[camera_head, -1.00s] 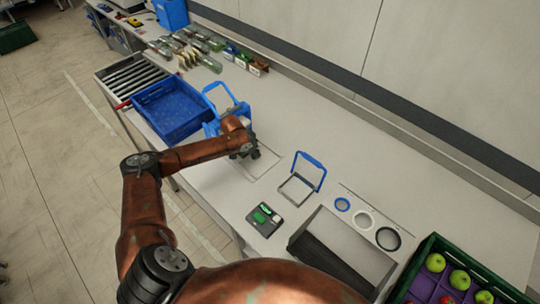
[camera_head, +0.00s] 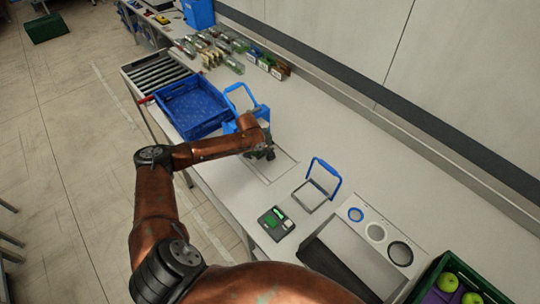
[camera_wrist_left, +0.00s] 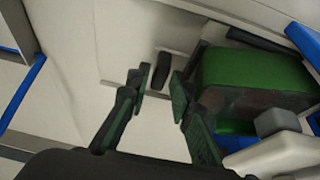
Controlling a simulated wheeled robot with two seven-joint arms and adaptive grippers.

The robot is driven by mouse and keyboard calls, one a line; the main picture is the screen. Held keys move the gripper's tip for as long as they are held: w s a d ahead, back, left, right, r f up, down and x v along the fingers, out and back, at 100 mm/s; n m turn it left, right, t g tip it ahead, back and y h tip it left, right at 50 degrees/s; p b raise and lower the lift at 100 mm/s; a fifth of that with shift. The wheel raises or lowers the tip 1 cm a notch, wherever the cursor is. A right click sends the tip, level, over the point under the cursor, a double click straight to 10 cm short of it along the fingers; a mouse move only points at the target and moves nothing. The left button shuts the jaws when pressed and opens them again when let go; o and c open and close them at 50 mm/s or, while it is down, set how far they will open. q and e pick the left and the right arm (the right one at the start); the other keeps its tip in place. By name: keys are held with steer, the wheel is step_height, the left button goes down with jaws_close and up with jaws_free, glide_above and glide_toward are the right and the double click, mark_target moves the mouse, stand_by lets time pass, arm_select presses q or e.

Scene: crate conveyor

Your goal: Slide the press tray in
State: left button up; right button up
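The press (camera_head: 232,127) with its blue raised handle stands beside the blue crate. A pale flat plate (camera_head: 280,168), which looks like the press tray, lies in front of it on the counter. My left gripper (camera_head: 264,155) is low over the plate's press-side end. In the left wrist view, my left gripper (camera_wrist_left: 158,90) has its two fingers apart, with a dark upright knob (camera_wrist_left: 162,70) on the pale surface just beyond the tips. Contact with the knob cannot be told. A green block (camera_wrist_left: 255,85) lies right of the fingers. My right gripper is not in view.
The blue crate (camera_head: 222,113) sits near the rollers (camera_head: 155,70). A frame with a blue handle (camera_head: 326,167), a small dark device with green parts (camera_head: 275,222) and a panel with rings (camera_head: 376,232) are to the right. A green crate (camera_head: 424,285) holds apples.

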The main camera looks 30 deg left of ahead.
arm_select(q)
steer(key=v, duration=1)
